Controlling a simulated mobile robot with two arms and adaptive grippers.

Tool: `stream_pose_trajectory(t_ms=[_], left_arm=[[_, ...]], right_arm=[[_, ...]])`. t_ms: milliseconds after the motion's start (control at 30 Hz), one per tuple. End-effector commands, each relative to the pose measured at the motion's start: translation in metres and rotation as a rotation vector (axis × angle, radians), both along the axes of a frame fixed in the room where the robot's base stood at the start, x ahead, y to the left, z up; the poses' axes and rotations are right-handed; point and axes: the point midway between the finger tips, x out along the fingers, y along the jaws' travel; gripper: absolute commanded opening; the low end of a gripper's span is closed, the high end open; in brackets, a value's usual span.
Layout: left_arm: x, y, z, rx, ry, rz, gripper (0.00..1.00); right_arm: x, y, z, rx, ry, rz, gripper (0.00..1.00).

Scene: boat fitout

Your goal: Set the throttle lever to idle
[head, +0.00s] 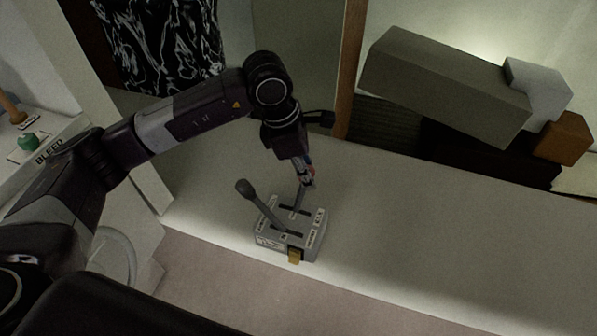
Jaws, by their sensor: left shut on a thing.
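A grey control box (270,241) with small labels and two slots sits on a pale counter. A near lever (264,207) with a dark round knob rises from one slot and leans to the left; nothing touches it. A far lever (298,202) stands in the other slot. My left gripper (306,182) reaches down from above and is shut on the top of this far lever, hiding its knob. I cannot read the labels well enough to tell which lever is the throttle. My right gripper is out of view.
A yellow-brown tab (294,256) is on the box's front. The pale counter (430,240) is clear to the right. Large grey, white and brown blocks (440,85) stand behind it. At far left are a green knob (28,141) and a "BLEED" label (48,152).

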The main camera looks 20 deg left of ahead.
Motion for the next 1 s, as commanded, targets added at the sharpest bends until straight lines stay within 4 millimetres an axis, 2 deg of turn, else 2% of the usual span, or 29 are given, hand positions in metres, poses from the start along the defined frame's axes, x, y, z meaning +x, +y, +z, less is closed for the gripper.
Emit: stream_pose_trajectory(t_ms=[33, 300, 500, 833, 867, 1000], left_arm=[[0.0, -0.013, -0.009, -0.009, -0.006, -0.007, 0.0], [-0.002, -0.047, -0.02, -0.016, -0.002, -0.007, 0.0], [-0.004, -0.058, -0.022, -0.017, 0.002, -0.006, 0.0], [-0.004, -0.059, -0.02, -0.019, 0.003, -0.007, 0.0], [-0.004, -0.059, -0.02, -0.019, 0.004, -0.008, 0.25], [-0.004, -0.058, -0.02, -0.017, 0.002, -0.006, 0.39]], right_arm=[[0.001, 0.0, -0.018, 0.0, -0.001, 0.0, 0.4], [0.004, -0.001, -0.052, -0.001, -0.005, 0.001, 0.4], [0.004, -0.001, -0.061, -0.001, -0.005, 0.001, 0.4], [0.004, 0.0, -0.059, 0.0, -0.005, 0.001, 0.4], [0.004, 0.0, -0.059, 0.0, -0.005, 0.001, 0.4], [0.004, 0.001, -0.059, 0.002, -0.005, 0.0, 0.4]])
